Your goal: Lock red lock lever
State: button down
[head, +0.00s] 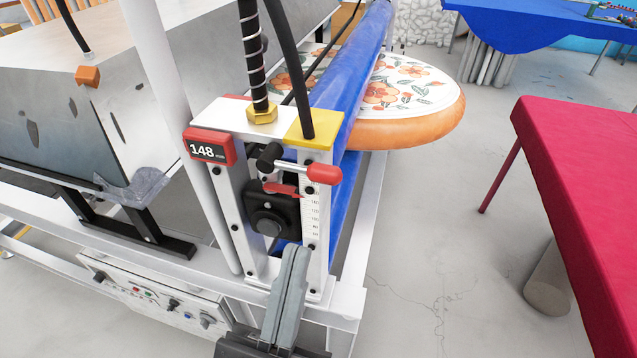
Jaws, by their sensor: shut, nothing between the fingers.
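The red lock lever (324,174) has a rounded red grip on a metal stem. It sticks out to the right from a black pivot on the white metal frame, just under the yellow block (314,130). A smaller red pointer (281,189) lies below it, above a black square block (272,212) with a round knob. My gripper (293,250) is at the bottom centre, pointing up, its grey fingers shut together and empty. Its tips are below the lever in the picture and appear apart from it. They overlap the frame just below the black block.
A red display (208,148) reads 148. Blue rollers (345,75) and a flowered board (410,95) with an orange edge are behind the frame. A control panel (155,300) is at lower left. A red-covered table (590,200) stands right, with clear floor between.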

aim_at(314, 176)
jog(key=shift+r, duration=0.1)
jog(key=p+x, duration=0.3)
jog(key=x, duration=0.6)
jog(key=shift+w+d+r+p, duration=0.1)
jog(key=shift+w+r+p, duration=0.05)
jog(key=shift+r+p, duration=0.2)
jog(key=shift+w+d+f, duration=0.1)
jog(key=shift+w+f, duration=0.25)
jog(key=shift+f, duration=0.25)
jog(key=shift+w+d+f, duration=0.1)
jog(key=shift+w+f, duration=0.2)
jog(key=shift+f, duration=0.3)
jog(key=shift+w+d+f, duration=0.1)
jog(key=shift+w+f, duration=0.25)
jog(key=shift+f, duration=0.3)
jog(key=shift+f, duration=0.1)
jog(key=shift+f+m+g+h+b, duration=0.15)
jog(key=shift+m+g+h+b, duration=0.35)
jog(key=shift+m+h, duration=0.35)
